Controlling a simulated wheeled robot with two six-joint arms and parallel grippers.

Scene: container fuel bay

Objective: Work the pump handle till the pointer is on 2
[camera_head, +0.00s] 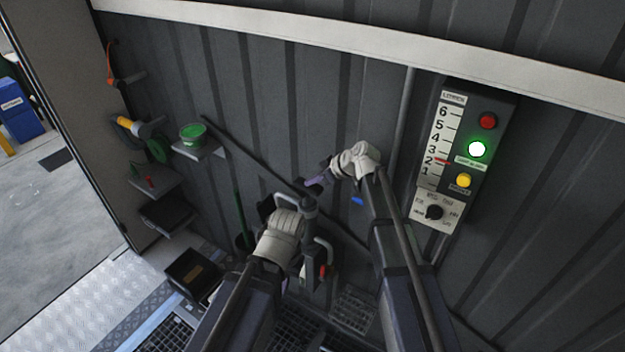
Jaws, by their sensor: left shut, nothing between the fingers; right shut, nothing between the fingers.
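The level scale (441,140), numbered 1 to 6, is on the wall panel at the right. Its red pointer (443,161) is at about the 2 mark. The dark pump (309,222) stands in the middle, low against the wall. A long dark bar (245,151) slants up and left from behind its top and looks like the pump handle; where it joins is hidden. My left gripper (299,205) is shut and empty beside the pump's upper part, its fingers hard to make out. My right gripper (316,183) is shut and empty just above the pump top, apart from the bar.
The panel has a red lamp (488,121), a lit green lamp (477,149), a yellow lamp (463,181) and a rotary knob (435,212). A green tin (193,134) stands on a shelf at the left. A dark box (193,272) is below.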

